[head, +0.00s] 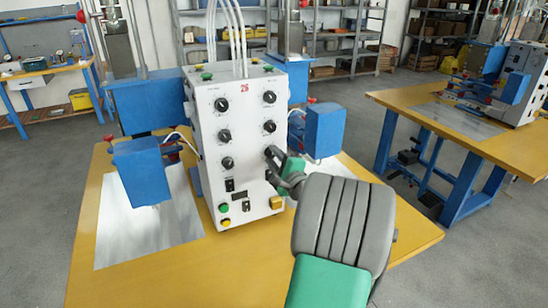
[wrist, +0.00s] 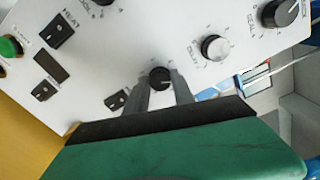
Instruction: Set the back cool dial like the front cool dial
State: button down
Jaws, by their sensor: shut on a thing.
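A white control box (head: 238,185) stands on the yellow bench, with two columns of black dials on its face. My gripper (head: 274,158) is at the lowest dial of the right column. In the wrist view, my gripper (wrist: 161,88) is shut on this dial (wrist: 160,78), one finger on each side. A pale pointer line shows on it. The lowest dial of the left column (head: 227,163) is free; its edge shows in the wrist view (wrist: 103,1).
Another right-column dial (wrist: 215,47) sits close to my fingers. Rocker switches (head: 230,184) and green and yellow buttons (head: 225,208) lie below the dials. Blue machine blocks (head: 145,170) flank the box. A second bench (head: 450,110) stands at the right.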

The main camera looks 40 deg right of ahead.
jog(key=c, duration=1.1)
grip_release()
jog(key=b+v, duration=0.1)
jog(key=v, duration=0.7)
